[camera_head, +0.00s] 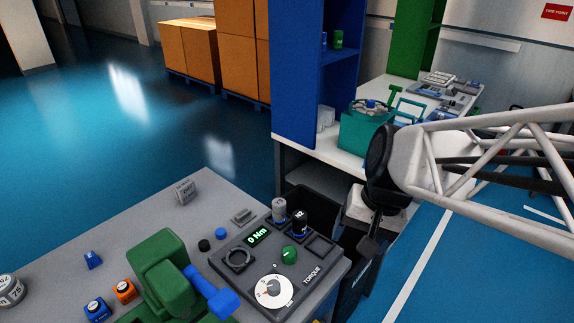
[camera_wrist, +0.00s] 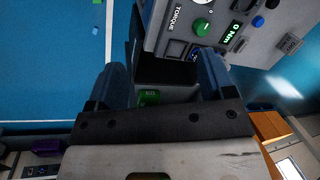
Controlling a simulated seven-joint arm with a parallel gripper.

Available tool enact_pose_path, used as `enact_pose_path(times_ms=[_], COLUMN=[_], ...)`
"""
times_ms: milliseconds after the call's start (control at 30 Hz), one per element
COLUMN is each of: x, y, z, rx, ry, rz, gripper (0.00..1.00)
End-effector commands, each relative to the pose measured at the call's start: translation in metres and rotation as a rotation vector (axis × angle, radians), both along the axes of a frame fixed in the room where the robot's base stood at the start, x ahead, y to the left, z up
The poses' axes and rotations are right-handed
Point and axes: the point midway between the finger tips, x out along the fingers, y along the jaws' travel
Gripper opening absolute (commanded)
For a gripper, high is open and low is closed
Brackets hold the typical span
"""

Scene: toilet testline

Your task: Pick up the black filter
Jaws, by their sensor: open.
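I cannot pick out the black filter with certainty. In the wrist view the tester (camera_wrist: 200,28) is above the fingers.
A dark bin (camera_head: 305,200) stands beyond the grey bench (camera_head: 200,210); a green labelled item (camera_wrist: 149,97) shows between my fingers. A green fixture with a blue handle (camera_head: 165,270) stands left of the tester. A white table (camera_head: 345,160) with a teal box (camera_head: 365,132) is behind.

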Motion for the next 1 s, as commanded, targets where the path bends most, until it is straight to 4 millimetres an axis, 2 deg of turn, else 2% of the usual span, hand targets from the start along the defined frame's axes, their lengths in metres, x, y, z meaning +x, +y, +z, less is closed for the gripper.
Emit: enact_pose_path(times_ms=[500, 1000], x=[0.075, 0.155], y=[0.026, 0.031], z=[-0.056, -0.120], rx=[0.350, 0.668], ry=[0.304, 0.584], rz=[-0.384, -0.780], gripper=[0.76, 0.76])
